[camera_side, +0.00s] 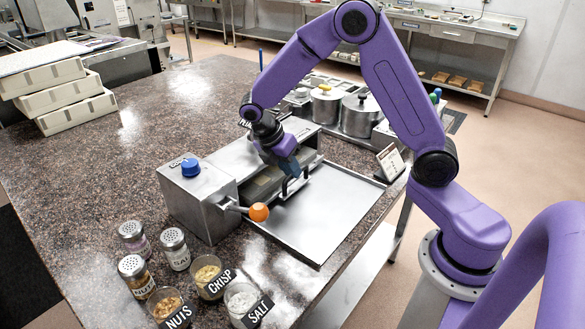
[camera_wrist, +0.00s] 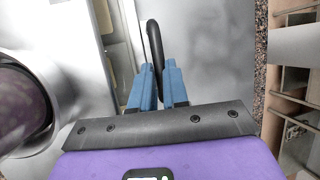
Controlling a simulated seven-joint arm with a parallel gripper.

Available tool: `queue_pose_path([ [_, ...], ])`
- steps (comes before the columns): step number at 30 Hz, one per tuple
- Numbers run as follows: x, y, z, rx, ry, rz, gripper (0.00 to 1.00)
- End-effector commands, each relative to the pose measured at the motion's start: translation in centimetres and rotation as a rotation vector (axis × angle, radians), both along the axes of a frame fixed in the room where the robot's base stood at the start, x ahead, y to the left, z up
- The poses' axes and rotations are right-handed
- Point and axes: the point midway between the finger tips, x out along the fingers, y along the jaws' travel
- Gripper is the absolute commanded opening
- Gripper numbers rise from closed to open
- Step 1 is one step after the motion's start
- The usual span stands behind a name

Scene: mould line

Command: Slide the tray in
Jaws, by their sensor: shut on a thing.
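A metal press-like machine (camera_side: 200,208) stands on the speckled counter, with an open front slot. A grey tray (camera_side: 262,184) sits at the slot, partly hidden by my gripper and the housing; how deep it lies is hard to tell. A black loop handle (camera_side: 294,188) stands at its front edge, above a flat metal plate (camera_side: 325,215). My gripper (camera_side: 290,172) reaches down from above and is shut on the handle. In the wrist view the blue fingers (camera_wrist: 159,85) close around one end of the black handle (camera_wrist: 154,42).
A lever with an orange knob (camera_side: 259,212) sticks out at the machine's near front. A blue knob (camera_side: 190,167) is on top. Shakers (camera_side: 174,248) and labelled cups (camera_side: 208,276) stand at the front left. Lidded metal pots (camera_side: 360,115) are behind. A small sign (camera_side: 390,161) stands by the plate.

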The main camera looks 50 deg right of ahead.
Motion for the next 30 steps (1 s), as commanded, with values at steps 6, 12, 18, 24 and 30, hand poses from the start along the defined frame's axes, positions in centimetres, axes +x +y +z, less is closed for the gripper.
queue_pose_path([
  [6,0.7,0.0,0.2,0.005,-0.026,0.004,0.25],
  [12,0.5,0.0,0.1,0.004,-0.021,0.005,0.25],
  [18,0.4,0.0,0.1,0.004,-0.017,0.003,0.25],
  [24,0.6,0.3,0.7,0.004,-0.017,0.003,0.25],
  [30,1.2,1.6,3.6,0.005,-0.020,0.004,0.25],
])
